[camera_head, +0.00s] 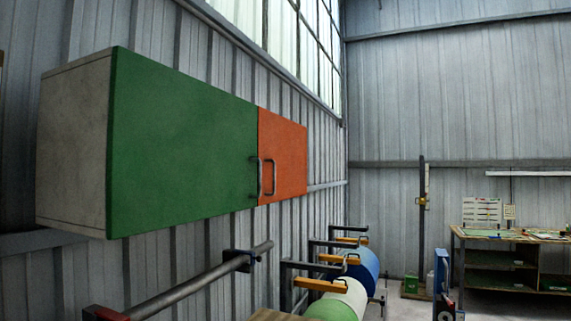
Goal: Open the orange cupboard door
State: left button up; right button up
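The orange cupboard door (289,155) is the far, right-hand door of a wall cupboard in the head view. It looks shut, in line with the green door (180,145) beside it. Its dark bar handle (273,177) stands upright near its left edge, close to the seam. The green door's similar handle (257,177) is just left of it, across the seam. The grey side (72,150) of the cupboard faces me at the left. Neither of my grippers shows, so nothing is seen touching the door or handle.
A metal bar (200,281) runs below the cupboard. Beyond it are orange arms (320,285) and blue (362,270), white (350,297) and green (330,311) rolls. A workbench (490,238) stands at the far right. A blue upright object (442,266) stands at lower right.

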aim_at(283, 142)
jog(key=k, duration=0.5)
jog(key=k+u, duration=0.2)
jog(key=k, duration=0.2)
jog(key=k+j+u, duration=0.2)
jog(key=k, duration=0.15)
jog(key=i+l+u, duration=0.1)
jog(key=u, duration=0.3)
jog(key=l+u, duration=0.35)
jog(key=i+l, duration=0.2)
jog(key=l, duration=0.4)
jog(key=i+l, duration=0.2)
jog(key=l, duration=0.35)
jog(key=i+l, duration=0.2)
jog(key=l, duration=0.4)
jog(key=i+l, duration=0.2)
jog(key=l, duration=0.35)
jog(key=i+l, duration=0.2)
jog(key=l, duration=0.4)
jog(key=i+l, duration=0.25)
jog(key=l, duration=0.35)
jog(key=i+l, duration=0.2)
jog(key=l, duration=0.35)
jog(key=i+l, duration=0.2)
jog(key=l, duration=0.4)
